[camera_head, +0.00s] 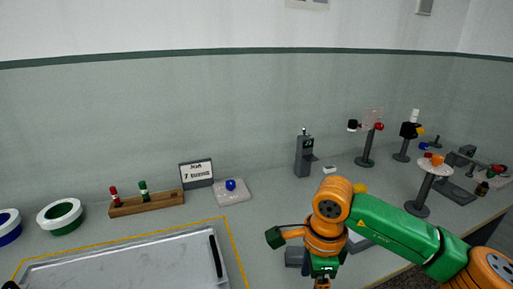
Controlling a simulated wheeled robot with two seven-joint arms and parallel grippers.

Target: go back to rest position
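My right arm comes in from the right, green and orange, and reaches over the table's front. Its wrist bends downward. My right gripper (322,284) is at the bottom edge of the view, mostly cut off, so its fingers and anything between them are hidden. My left arm and gripper are not clearly in view.
A grey tray (120,262) with a black handle lies inside a yellow outline at front left. A wooden rack (147,204) holds red and green spindles. A sign (196,175), blue-knobbed pad (232,193), green-and-white ring (61,215) and several stands (429,192) are behind.

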